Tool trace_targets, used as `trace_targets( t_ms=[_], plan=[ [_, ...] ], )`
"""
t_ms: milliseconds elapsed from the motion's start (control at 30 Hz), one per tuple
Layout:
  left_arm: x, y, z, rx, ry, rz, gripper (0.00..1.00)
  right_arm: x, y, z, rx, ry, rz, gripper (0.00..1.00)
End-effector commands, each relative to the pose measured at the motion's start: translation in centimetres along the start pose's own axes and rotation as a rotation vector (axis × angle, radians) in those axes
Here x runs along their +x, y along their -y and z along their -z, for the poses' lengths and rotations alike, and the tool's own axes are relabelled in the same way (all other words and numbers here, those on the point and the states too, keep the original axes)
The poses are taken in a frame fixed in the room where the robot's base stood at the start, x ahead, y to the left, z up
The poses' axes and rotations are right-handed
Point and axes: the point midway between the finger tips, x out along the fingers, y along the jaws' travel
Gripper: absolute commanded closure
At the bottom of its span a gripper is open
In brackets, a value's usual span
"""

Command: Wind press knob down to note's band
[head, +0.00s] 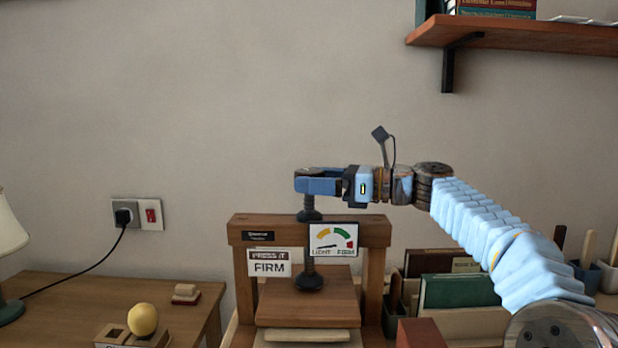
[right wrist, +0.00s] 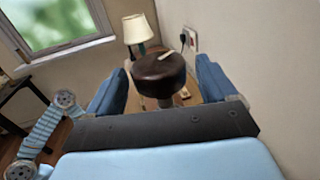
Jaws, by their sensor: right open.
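The wooden press (head: 378,233) stands on the table, with a dark screw and foot (head: 309,282) over a wooden board. Its knob (right wrist: 160,72) is dark brown and round with a pale mark on top; in the head view my gripper mostly hides it. My right gripper (head: 308,184) is at the screw's top, fingers open on either side of the knob, with small gaps in the wrist view. The note (head: 269,263) reads "PRESS IT FIRM". The dial (head: 333,240) runs from light to firm; its needle points left, towards light.
Green and brown books (head: 458,291) stand right of the press, under my right arm. A wall shelf (head: 515,38) hangs at upper right. A side desk at left bears a lamp (head: 10,245) and a yellow ball (head: 142,319). The wall above the press is clear.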

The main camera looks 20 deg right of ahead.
Motion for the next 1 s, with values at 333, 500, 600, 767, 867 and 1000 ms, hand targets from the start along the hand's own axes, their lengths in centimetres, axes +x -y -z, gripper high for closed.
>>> trace_targets(
  t_ms=[333, 500, 600, 767, 867, 1000],
  plan=[
    [-0.17, -0.08, 0.01, 0.000, 0.000, 0.000, 0.72, 1.52, -0.01, 0.00, 0.000, 0.000, 0.000, 0.15],
    [-0.16, -0.08, 0.01, 0.000, 0.000, 0.000, 0.72, 1.49, -0.01, 0.00, 0.000, 0.000, 0.000, 0.24],
    [-0.16, -0.08, 0.01, 0.000, 0.000, 0.000, 0.72, 1.48, 0.00, -0.01, 0.000, 0.000, 0.001, 0.40],
    [-0.16, -0.08, 0.01, 0.000, 0.000, 0.000, 0.72, 1.47, 0.00, -0.01, 0.000, 0.000, 0.001, 0.64],
    [-0.16, -0.08, 0.01, 0.000, 0.000, 0.000, 0.72, 1.46, -0.01, -0.02, 0.000, 0.000, 0.001, 0.68],
    [-0.08, -0.04, 0.00, 0.000, 0.000, 0.000, 0.72, 1.44, -0.04, -0.03, -0.001, 0.000, 0.016, 0.68]
  ],
)
